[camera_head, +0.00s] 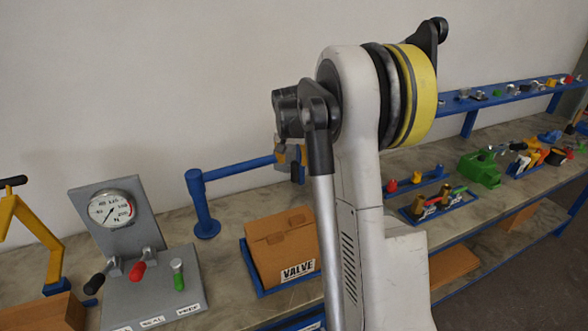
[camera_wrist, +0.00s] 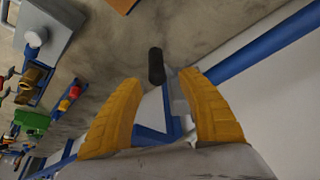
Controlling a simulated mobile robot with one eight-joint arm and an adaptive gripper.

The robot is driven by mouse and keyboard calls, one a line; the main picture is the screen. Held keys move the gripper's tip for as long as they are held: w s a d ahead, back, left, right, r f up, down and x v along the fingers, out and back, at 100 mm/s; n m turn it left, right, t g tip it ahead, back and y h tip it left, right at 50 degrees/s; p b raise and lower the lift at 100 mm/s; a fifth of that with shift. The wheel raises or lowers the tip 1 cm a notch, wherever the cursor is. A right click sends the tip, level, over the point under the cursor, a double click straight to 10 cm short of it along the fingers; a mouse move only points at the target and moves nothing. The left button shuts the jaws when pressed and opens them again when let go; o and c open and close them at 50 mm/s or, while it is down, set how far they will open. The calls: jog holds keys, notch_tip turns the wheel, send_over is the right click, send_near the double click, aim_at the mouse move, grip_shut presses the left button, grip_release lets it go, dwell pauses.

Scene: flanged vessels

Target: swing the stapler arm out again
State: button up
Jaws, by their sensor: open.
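A blue swing arm (camera_head: 240,167), which I take to be the stapler arm, runs from a blue post (camera_head: 202,205) to the right along the back wall. Its far end is partly hidden by my gripper and arm. In the wrist view a blue bar (camera_wrist: 262,47), seemingly this arm, runs up to the right. A black rounded handle (camera_wrist: 156,66) shows between and just beyond my fingertips. My gripper (camera_wrist: 160,80) is open, with one yellow finger on each side of it; contact cannot be told. In the head view my gripper (camera_head: 290,155) is small and partly covered.
A gauge stand (camera_head: 150,290) with levers is at the left. A cardboard VALVE box (camera_head: 280,250) sits on the bench below the swing arm. Trays with brass valves (camera_head: 435,203) and a green tool (camera_head: 480,170) stand at the right. A blue shelf (camera_head: 490,100) runs along the wall.

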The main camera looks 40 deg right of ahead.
jog(key=shift+v, duration=2.1)
jog(key=s+a+r+n+t+b, duration=0.1)
jog(key=s+a, duration=0.2)
jog(key=a, duration=0.3)
jog(key=s+a+r+n+y+b, duration=0.1)
jog(key=s+a+n+b, duration=0.15)
jog(key=a, duration=0.35)
jog(key=s+a+n+t+b, duration=0.1)
jog(key=s+a, duration=0.2)
jog(key=a, duration=0.3)
jog(key=s+a+f+n+t+y+b, duration=0.1)
jog(key=s+a+f+n+b, duration=0.1)
jog(key=s+a+f, duration=0.2)
jog(key=s+a+f+n+t+y+b, duration=0.1)
jog(key=s+a+f+n, duration=0.2)
jog(key=s+a, duration=0.8)
notch_tip(320, 180, down, 2)
jog(key=shift+s+f+b, duration=0.1)
jog(key=shift+s+b, duration=0.25)
jog(key=shift+s, duration=0.7)
